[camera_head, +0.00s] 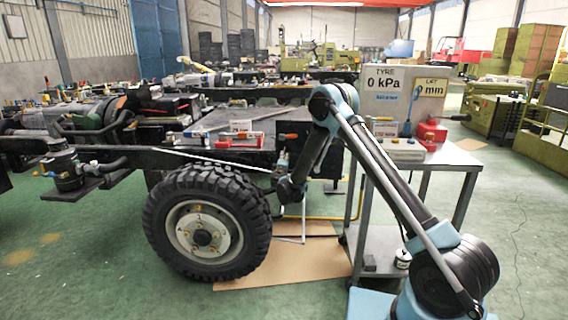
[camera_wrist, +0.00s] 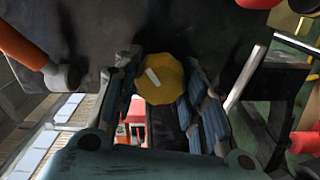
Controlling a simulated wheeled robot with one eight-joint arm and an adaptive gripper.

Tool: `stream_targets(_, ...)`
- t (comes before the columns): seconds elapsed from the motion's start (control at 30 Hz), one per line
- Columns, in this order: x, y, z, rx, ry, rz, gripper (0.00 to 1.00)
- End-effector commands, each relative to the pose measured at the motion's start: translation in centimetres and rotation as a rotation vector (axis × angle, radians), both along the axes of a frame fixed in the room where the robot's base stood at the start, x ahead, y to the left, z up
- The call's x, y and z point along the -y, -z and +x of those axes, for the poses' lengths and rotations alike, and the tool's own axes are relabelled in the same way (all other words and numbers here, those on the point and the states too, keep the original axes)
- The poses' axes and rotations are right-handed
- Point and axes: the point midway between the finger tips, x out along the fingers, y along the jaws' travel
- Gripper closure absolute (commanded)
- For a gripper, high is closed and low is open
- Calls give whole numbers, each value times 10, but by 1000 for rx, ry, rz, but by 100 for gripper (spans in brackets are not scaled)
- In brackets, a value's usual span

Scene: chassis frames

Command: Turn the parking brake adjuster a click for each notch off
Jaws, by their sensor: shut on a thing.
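A yellow, many-sided knob with a white mark (camera_wrist: 161,80) sits between my fingertips in the wrist view; I take it for the parking brake adjuster. My gripper (camera_wrist: 160,92) is shut on it, with one finger on its left and one on its right. The white mark tilts, its upper end to the left. In the head view my gripper (camera_head: 288,190) is low at the frame's end, right of the wheel, and the knob cannot be made out there. An orange lever (camera_wrist: 22,44) on a grey pivot stands at the upper left of the wrist view.
A large black tyre (camera_head: 206,222) stands close left of my arm. A metal cart (camera_head: 440,160) on the right carries a sign reading TYRE 0 kPa (camera_head: 386,88) and another reading 0 mm (camera_head: 430,88). Cardboard (camera_head: 300,258) lies on the floor.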

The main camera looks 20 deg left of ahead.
Motion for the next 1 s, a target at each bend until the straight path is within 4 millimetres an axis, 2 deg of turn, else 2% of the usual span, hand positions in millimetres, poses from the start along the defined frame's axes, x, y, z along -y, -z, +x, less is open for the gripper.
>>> stream_targets(0.6,3,2,1,-12,6,44,86)
stream_targets(0.63,3,2,1,-12,6,44,60)
stream_targets(0.7,3,2,1,-12,5,44,44)
stream_targets(0.73,3,1,1,-12,5,44,41)
stream_targets(1.0,1,0,0,-11,2,43,41)
